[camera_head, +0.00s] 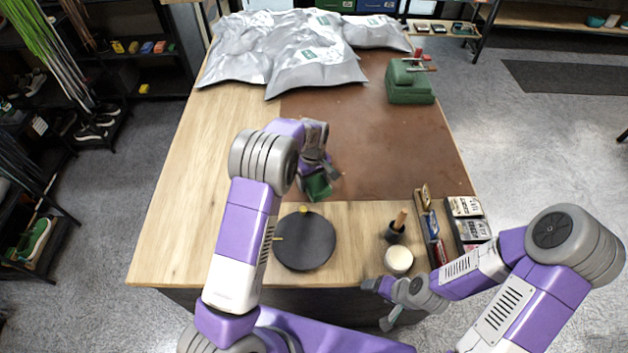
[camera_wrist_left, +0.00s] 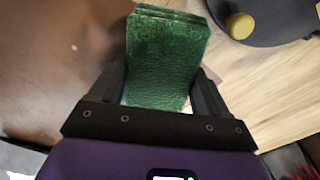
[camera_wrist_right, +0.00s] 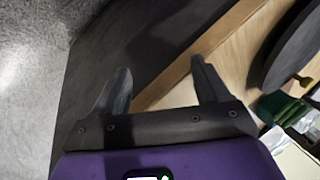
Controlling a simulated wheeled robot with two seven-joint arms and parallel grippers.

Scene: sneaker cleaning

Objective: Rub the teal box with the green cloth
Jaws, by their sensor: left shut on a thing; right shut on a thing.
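My left gripper (camera_head: 318,186) is shut on the green cloth (camera_wrist_left: 165,60). The cloth also shows in the head view (camera_head: 317,187) as a folded, textured pad with layered edges, over the brown area's front left. I cannot pick out a teal box with certainty. A dark green boxy thing (camera_head: 409,84) with red parts stands at the brown area's back right. My right gripper (camera_wrist_right: 160,82) is at the table's front edge. Its fingers stand apart and I see nothing between them but the table edge and dark side behind.
A black round stand (camera_head: 304,244) with a yellow knob is near the front. A cream jar (camera_head: 399,261), a dark cup (camera_head: 395,233) and a tray (camera_head: 453,222) of small boxes stand front right. Silver bags (camera_head: 300,62) fill the back. The brown surface (camera_head: 345,125) is mostly clear.

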